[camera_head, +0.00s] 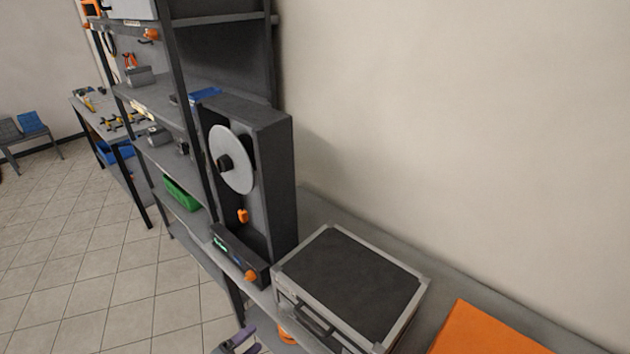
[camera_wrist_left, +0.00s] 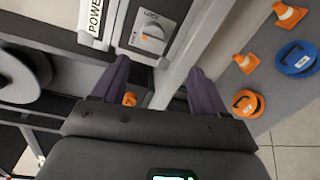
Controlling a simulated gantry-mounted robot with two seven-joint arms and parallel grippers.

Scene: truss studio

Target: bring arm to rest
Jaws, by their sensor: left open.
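My left gripper (camera_head: 238,342) shows at the bottom edge of the head view, mostly cut off, with purple fingers. In the left wrist view both purple fingers of the left gripper (camera_wrist_left: 158,68) are spread apart with nothing between them. Beyond the fingertips is a grey panel with an orange knob (camera_wrist_left: 152,32) and a sign reading POWER (camera_wrist_left: 95,12). I cannot tell how far the fingers are from the panel. My right gripper is in neither view.
A dark case with a silver frame (camera_head: 350,283) stands on the bench beside a reel machine (camera_head: 275,170). An orange sheet (camera_head: 485,332) lies at lower right. Small orange cones (camera_wrist_left: 290,16) and blue and orange weights (camera_wrist_left: 297,58) show in the wrist view. Tiled floor (camera_head: 70,270) is clear.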

